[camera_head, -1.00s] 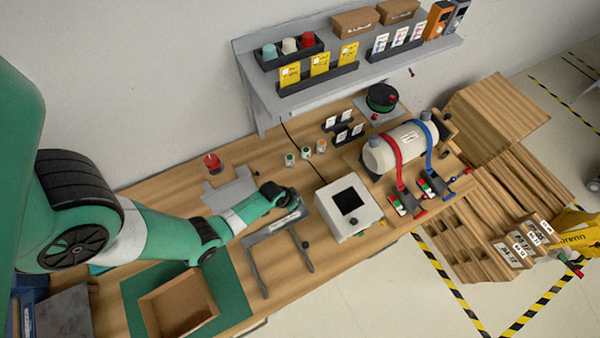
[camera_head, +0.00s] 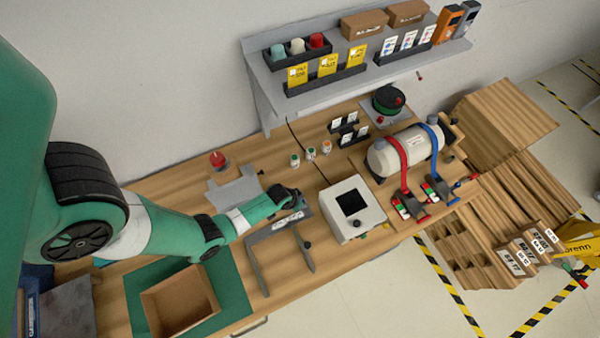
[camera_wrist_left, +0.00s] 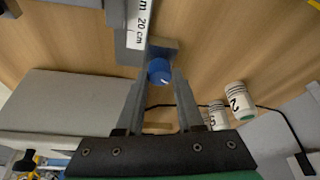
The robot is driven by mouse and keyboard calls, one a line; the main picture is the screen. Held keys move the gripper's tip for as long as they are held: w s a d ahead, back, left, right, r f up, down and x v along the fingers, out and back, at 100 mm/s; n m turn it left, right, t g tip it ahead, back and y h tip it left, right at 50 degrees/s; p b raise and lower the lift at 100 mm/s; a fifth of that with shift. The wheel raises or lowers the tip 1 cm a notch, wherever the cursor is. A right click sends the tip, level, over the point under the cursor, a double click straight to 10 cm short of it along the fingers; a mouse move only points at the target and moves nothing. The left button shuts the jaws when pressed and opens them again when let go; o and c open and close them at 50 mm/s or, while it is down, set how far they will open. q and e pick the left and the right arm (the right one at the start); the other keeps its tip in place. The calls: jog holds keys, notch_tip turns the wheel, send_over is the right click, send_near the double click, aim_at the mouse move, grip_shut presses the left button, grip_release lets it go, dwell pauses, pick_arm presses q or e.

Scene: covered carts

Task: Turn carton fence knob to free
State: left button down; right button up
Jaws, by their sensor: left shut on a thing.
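The grey carton fence (camera_head: 256,262) is a U-shaped frame on the wooden bench, with a white scale strip. In the left wrist view its scale (camera_wrist_left: 138,22) reads 20 cm. The blue fence knob (camera_wrist_left: 159,71) sits at the end of the fence bar, between my left fingertips. My left gripper (camera_wrist_left: 161,82) is shut on this knob. In the head view my left gripper (camera_head: 293,196) is at the far end of the fence and hides the knob. My right gripper is not in view.
An open carton (camera_head: 182,302) stands on a green mat (camera_head: 228,282) left of the fence. A white box with a dark screen (camera_head: 352,207) stands close at right. Several small bottles (camera_head: 311,154) and a red button (camera_head: 218,159) are behind. A grey shelf (camera_head: 262,88) overhangs the back.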

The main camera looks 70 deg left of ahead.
pick_arm(q)
jog(key=shift+n+g+y, duration=0.3)
jog(key=shift+n+y, duration=0.2)
jog(key=shift+n, duration=1.1)
jog(key=c, duration=0.5)
grip_release()
jog(key=shift+c, duration=0.2)
jog(key=p+v, duration=0.5)
jog(key=v, duration=0.2)
jog(key=shift+d+r, duration=0.15)
jog(key=shift+r, duration=0.05)
